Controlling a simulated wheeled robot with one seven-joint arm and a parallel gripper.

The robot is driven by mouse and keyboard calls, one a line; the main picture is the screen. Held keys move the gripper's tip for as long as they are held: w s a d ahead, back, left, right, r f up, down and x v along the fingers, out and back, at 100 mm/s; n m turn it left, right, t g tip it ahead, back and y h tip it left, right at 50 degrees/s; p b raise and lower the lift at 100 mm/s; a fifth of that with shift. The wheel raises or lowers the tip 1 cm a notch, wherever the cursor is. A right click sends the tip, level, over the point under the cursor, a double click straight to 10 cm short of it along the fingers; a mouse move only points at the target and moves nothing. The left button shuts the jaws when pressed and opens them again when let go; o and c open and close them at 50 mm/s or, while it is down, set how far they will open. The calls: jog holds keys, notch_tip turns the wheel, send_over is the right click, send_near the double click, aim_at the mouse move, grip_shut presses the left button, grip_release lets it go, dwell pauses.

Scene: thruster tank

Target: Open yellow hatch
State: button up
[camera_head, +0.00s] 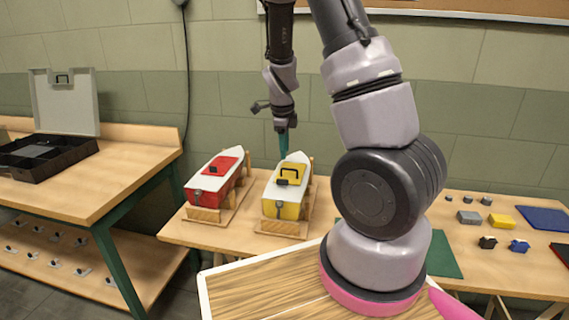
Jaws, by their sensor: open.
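A yellow boat-shaped model (271,206) with a white deck stands on a wooden cradle on the middle table. The yellow hatch (293,170) lies on its deck and has a dark handle (290,172). The hatch looks closed. My gripper (284,154) points down just above the far end of the hatch, with teal fingers. It appears close to the deck, but I cannot tell whether it touches. The gap between the fingers is too small to make out. Nothing shows held in it.
A red boat model (206,189) stands on its cradle just left of the yellow one. An open black toolbox (45,154) sits on the left bench. Small blocks, including a yellow block (501,221), and a blue mat (543,217) lie on the right.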

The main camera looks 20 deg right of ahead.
jog(key=f, duration=0.4)
jog(key=w+f, duration=0.1)
jog(key=f, duration=0.1)
jog(key=shift+d, duration=0.4)
grip_shut()
dwell(1.0)
